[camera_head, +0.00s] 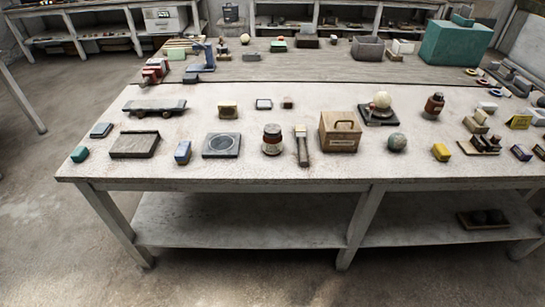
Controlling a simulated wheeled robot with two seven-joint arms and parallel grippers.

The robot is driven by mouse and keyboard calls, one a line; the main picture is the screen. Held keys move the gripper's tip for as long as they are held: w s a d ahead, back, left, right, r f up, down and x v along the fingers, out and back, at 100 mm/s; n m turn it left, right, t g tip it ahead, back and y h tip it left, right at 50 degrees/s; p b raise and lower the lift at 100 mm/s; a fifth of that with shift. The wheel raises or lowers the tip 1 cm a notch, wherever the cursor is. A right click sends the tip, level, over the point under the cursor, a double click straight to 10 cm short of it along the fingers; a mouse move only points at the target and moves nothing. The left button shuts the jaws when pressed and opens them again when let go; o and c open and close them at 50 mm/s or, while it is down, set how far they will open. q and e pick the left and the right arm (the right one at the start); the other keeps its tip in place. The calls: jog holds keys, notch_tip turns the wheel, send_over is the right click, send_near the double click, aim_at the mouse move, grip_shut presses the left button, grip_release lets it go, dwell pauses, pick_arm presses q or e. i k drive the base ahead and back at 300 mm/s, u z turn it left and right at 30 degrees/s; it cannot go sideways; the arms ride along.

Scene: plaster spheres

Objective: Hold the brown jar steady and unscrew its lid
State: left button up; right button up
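A second, reddish-brown jar or bottle (433,107) with a narrower top stands further back on the right; I cannot tell from the picture alone which one the task names. Neither of my grippers is in view, and nothing touches either jar.
A brush-like tool (302,147) lies close right of the front jar, then a wooden box (340,132) with a handle. A dark square plate (221,146) lies to its left. A grey-green sphere (397,142) and a pale sphere (382,100) on a stand are nearby. The table's front edge is clear.

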aim_at(271, 146)
jog(key=k, duration=0.8)
jog(key=z, duration=1.2)
jog(key=i, duration=0.85)
jog(key=z, duration=0.35)
jog(key=i, duration=0.95)
jog(key=u, duration=1.15)
jog(key=i, duration=0.45)
jog(key=u, duration=0.55)
